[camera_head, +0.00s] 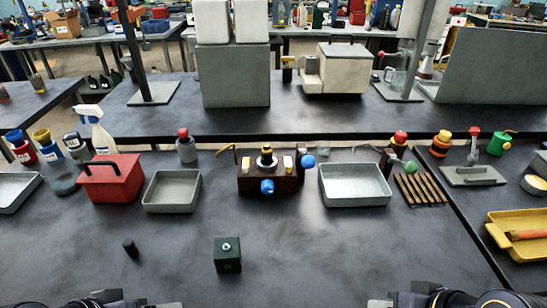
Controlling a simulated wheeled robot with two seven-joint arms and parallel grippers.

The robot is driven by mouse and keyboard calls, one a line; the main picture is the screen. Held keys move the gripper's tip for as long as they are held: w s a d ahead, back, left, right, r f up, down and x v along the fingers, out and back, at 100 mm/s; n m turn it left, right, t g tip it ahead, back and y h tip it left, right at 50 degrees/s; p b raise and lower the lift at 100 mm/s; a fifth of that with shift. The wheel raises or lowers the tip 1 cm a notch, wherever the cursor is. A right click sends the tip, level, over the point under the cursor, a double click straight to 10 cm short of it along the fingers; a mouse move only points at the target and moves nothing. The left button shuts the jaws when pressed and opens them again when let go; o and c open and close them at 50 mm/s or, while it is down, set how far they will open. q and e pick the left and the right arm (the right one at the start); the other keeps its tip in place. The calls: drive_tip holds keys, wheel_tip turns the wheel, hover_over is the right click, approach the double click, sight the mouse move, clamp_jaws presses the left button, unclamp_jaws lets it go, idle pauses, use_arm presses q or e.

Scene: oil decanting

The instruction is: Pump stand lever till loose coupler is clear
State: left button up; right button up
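A dark brown block-shaped stand (285,185) stands at the middle back of the near table, between two metal trays. It has a black and brass fitting (267,157) on top, a blue knob (267,187) in front, a blue ball (308,162) at its right and a curved brass arm (229,150) at its left. I cannot tell which part is the lever or the coupler. A small black cylinder (131,248) stands alone at the front left. My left gripper (150,303) and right gripper (385,303) are only partly visible at the bottom edge, far from the stand; their fingers are cut off.
A dark green box with a silver knob (228,258) sits at the front middle. Grey trays (172,205) (355,199) flank the stand. A red toolbox (112,182) is left, a wooden slatted rack (420,191) right. The front table (330,255) is mostly clear.

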clamp_jaws()
drive_tip(key=shift+r, duration=0.1)
idle(1.2)
